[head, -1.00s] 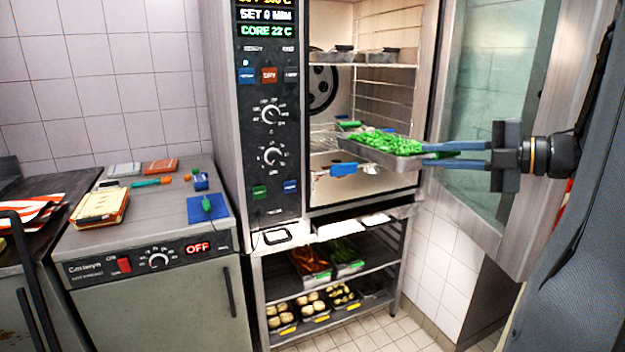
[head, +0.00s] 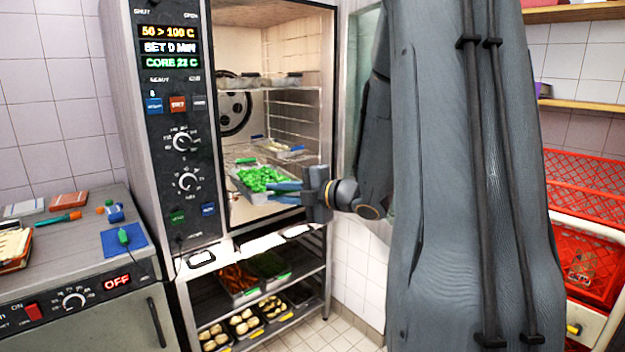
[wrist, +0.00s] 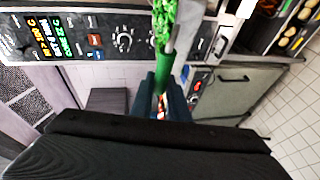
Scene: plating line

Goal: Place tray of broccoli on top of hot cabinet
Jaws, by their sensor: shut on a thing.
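A metal tray (head: 243,188) of green pieces, like chopped green vegetable (head: 263,178), is at the open oven's mouth in the head view. My gripper (head: 288,191) is shut on the tray's near end, coming from the right. In the wrist view, the tray (wrist: 188,30) shows at the top, and the fingers (wrist: 160,98) close around a green tab (wrist: 163,72) at its end. The hot cabinet (head: 85,325) stands at lower left with its display reading OFF. Its top (head: 75,245) is partly cut off by the picture's left edge.
The oven control column (head: 180,130) stands between cabinet and tray. A rack (head: 265,300) with filled trays is below. My arm hides much of the right.

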